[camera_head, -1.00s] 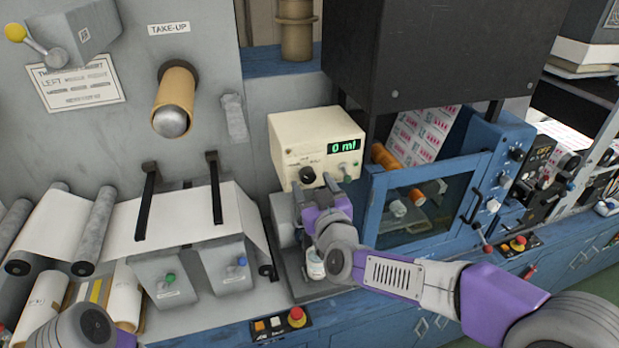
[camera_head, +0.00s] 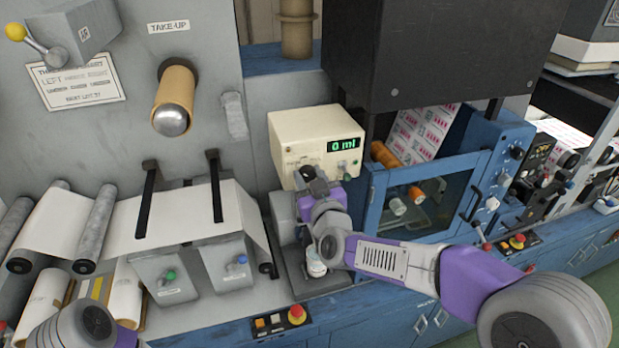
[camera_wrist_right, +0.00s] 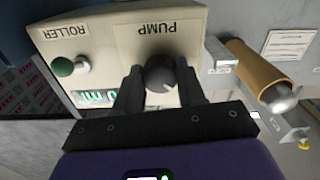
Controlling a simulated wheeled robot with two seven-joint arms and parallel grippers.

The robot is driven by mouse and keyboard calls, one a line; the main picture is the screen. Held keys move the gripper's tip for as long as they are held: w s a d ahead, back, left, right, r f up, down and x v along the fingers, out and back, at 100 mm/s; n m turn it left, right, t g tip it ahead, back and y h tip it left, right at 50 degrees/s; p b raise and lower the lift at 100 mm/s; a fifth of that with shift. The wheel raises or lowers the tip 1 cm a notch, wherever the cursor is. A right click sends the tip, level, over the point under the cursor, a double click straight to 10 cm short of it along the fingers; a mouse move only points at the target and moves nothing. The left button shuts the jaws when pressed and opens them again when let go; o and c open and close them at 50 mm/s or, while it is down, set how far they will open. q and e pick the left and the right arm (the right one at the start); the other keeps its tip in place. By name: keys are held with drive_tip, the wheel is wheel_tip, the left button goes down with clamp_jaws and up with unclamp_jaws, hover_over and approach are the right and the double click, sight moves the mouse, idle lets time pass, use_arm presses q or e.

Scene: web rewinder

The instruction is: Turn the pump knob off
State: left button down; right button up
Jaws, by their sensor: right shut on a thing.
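The cream pump box (camera_head: 290,128) with a lit green display (camera_head: 343,145) reading 0 ml stands at the middle of the head view. In the right wrist view the dark round pump knob (camera_wrist_right: 160,76) sits under an upside-down PUMP label (camera_wrist_right: 157,29). My right gripper (camera_wrist_right: 158,82) has one finger on each side of the knob and is shut on it. In the head view this gripper (camera_head: 313,174) hides the knob. Of my left arm, only part shows at the bottom left; its gripper is out of view.
A green-capped switch (camera_wrist_right: 63,66) is near the ROLLER label, beside the knob. A blue cabinet with a window (camera_head: 425,205) stands right of the box. The take-up roll (camera_head: 174,95) sticks out at left. A red button (camera_head: 297,314) is on the front edge.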

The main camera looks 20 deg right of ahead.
drive_tip(key=shift+f+m+b, duration=0.2)
drive_tip(key=shift+m+b, duration=1.8)
drive_tip(key=shift+b, duration=0.2)
drive_tip(key=shift+r+m+b, duration=0.15)
drive_tip(key=shift+m+b, duration=1.45)
drive_tip(key=shift+m, duration=0.7)
drive_tip(key=o, duration=1.1)
drive_tip(key=shift+c, duration=0.2)
drive_tip(key=s, duration=0.7)
drive_tip(key=shift+s, duration=0.3)
drive_tip(key=shift+d, duration=0.1)
